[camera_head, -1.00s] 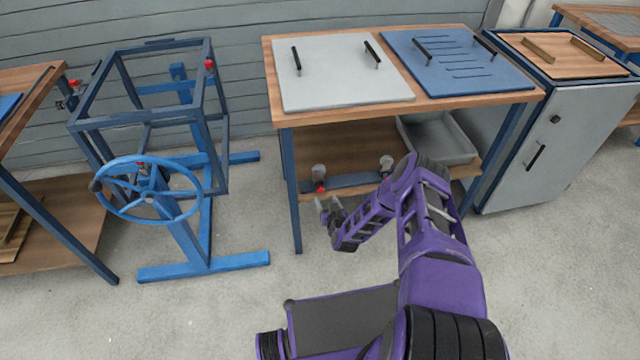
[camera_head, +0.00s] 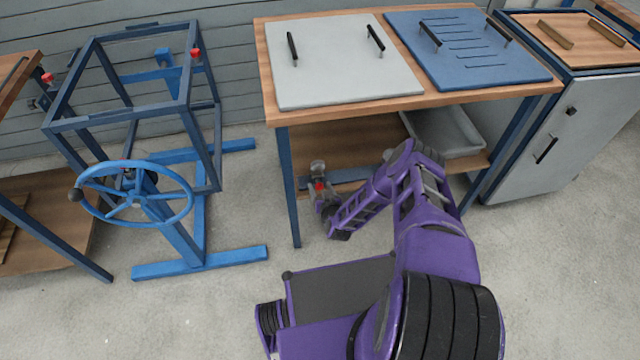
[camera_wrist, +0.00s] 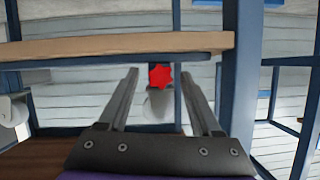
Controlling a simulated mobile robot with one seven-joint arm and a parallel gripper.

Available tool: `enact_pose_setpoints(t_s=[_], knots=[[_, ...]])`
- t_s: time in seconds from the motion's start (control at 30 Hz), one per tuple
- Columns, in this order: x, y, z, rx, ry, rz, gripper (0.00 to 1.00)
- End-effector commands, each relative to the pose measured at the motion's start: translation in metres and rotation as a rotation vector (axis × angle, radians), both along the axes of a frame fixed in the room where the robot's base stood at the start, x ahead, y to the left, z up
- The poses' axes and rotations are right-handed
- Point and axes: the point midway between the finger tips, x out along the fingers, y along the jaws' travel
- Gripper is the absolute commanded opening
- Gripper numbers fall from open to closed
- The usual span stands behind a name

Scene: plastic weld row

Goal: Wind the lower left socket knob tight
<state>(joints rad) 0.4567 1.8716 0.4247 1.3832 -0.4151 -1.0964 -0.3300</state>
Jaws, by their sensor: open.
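The lower left socket is a grey fitting (camera_head: 318,167) with a red knob (camera_head: 319,186), at the left end of the blue rail (camera_head: 350,177) under the middle bench. In the wrist view the red star-shaped knob (camera_wrist: 160,76) faces me, with the pale socket body (camera_wrist: 157,104) below it in the picture. My gripper (camera_wrist: 159,74) is open, its two fingers on either side of the knob with visible gaps. In the head view my gripper (camera_head: 324,197) is close to the knob and partly merges with it. I cannot tell whether the fingertips reach the knob's depth.
The bench top (camera_head: 262,70) carries a grey panel (camera_head: 345,80) and a blue panel (camera_head: 490,70). A grey tray (camera_head: 455,135) is on the lower shelf. A blue handwheel stand (camera_head: 135,200) stands left. The wrist view shows another pale fitting (camera_wrist: 13,110) at left.

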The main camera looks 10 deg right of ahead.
Motion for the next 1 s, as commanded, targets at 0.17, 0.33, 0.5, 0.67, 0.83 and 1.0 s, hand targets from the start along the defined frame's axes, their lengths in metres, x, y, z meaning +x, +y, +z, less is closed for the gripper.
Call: enact_pose_setpoints(t_s=[0.17,0.33,0.5,0.67,0.83,1.0], knots=[[-0.0004,0.0001,-0.0004,0.0,0.0,0.0,0.66],[-0.0003,0.0,-0.0003,0.0,0.0,0.0,0.55],[-0.0003,0.0,-0.0003,0.0,0.0,0.0,0.24],[-0.0002,0.0,-0.0003,0.0,0.0,0.0,0.0],[-0.0002,0.0004,-0.0001,-0.005,0.0,0.001,0.0],[0.0,0.0037,0.0004,-0.105,0.0,0.006,0.0]])
